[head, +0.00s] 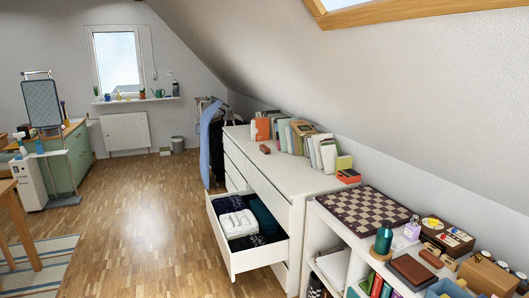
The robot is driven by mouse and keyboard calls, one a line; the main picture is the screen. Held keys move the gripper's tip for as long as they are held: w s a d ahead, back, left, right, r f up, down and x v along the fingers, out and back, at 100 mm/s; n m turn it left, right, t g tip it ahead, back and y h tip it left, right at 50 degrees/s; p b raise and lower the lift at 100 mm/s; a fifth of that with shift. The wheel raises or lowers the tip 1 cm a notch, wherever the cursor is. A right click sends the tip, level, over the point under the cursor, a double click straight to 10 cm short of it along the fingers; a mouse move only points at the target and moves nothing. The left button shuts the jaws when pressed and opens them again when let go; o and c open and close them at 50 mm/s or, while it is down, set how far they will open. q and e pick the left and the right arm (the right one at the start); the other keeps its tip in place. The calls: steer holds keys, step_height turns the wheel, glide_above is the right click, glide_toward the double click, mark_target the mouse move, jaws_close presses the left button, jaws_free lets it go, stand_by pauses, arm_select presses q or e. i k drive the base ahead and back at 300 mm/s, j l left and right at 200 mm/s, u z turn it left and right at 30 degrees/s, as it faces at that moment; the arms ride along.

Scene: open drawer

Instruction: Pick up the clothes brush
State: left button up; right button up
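A small reddish-brown block-shaped object (265,149) lies on the top of the white dresser (290,180), in front of the row of books. It may be the clothes brush, but it is too small to tell. Another small brown object (431,258) lies on the low white shelf at the right and could also be a brush. The dresser has an open drawer (262,256) holding white folded items (238,223) and dark clothes. Neither of my grippers is in view.
Books (300,137) line the dresser's back edge under the sloping wall. A chessboard (366,213), a teal bottle (383,240) and boxes crowd the low shelf. The open drawer juts into the room. The wooden floor (150,215) is clear in the middle.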

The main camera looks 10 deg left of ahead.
mark_target(264, 149)
steer(key=u, duration=0.4)
steer(key=i+j+u, duration=0.2)
steer(key=u, duration=0.15)
steer(key=i+j+u, duration=0.1)
steer(key=i+u, duration=0.4)
steer(key=u, duration=0.25)
steer(key=i, duration=4.15)
steer(key=i+z, duration=0.35)
steer(key=i+j+z, duration=0.5)
steer(key=i+z, duration=0.15)
steer(key=i, duration=0.15)
